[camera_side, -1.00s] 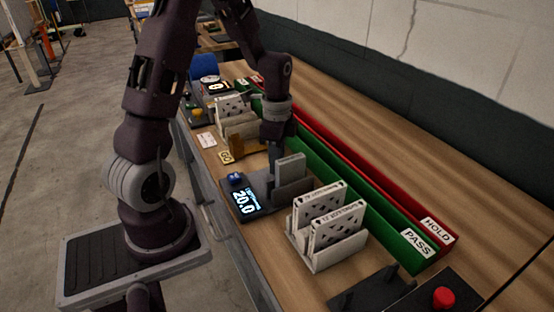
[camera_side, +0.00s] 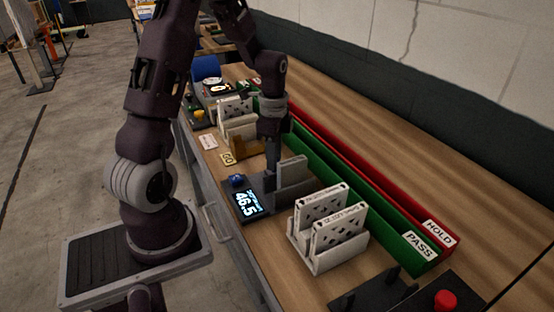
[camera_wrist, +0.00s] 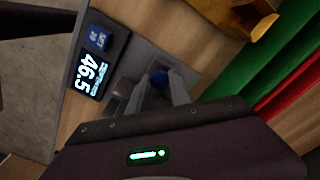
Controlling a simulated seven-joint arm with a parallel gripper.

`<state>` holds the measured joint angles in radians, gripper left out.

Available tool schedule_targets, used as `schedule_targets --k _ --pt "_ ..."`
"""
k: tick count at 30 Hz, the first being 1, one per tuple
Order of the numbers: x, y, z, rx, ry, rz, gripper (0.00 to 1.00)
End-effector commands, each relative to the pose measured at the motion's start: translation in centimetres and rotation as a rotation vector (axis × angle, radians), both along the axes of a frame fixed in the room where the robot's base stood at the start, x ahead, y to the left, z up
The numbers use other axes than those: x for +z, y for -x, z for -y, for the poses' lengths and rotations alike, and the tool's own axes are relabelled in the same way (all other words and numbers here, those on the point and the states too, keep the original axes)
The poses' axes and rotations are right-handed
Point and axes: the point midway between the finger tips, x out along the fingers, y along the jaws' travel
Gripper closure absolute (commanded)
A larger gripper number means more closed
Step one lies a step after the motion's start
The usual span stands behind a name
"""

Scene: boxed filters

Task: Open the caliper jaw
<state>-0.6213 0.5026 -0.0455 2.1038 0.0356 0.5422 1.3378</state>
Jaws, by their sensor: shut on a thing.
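The caliper is a dark grey gauge with a lit display (camera_side: 246,204) reading 46.5; the display also shows in the wrist view (camera_wrist: 92,74). Its upright grey plate (camera_side: 294,172) stands at the right. My gripper (camera_side: 271,170) points down at the jaw end of the caliper, left of the plate. The fingers partly hide the knob and the jaw below.
White boxed filters (camera_side: 338,226) stand in a rack in front, and more (camera_side: 235,110) stand behind. A green PASS bin (camera_side: 335,196) and a red HOLD bin (camera_side: 380,188) run along the right. A yellow-brown holder (camera_side: 247,147) is close behind my gripper. A red button (camera_side: 445,300) is at the front.

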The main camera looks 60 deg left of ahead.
Motion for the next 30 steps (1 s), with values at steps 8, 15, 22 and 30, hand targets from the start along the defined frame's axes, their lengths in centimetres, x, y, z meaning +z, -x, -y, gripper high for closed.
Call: schedule_targets --k 8,15,22,30 --pt "0.1 -0.1 -0.5 0.004 -0.013 0.008 0.54" --pt "0.1 -0.1 -0.4 0.002 -0.008 0.006 0.53" --pt "3.0 -0.2 -0.4 0.003 -0.013 0.011 0.53" --pt "7.0 -0.1 -0.4 0.003 -0.010 0.007 0.53"
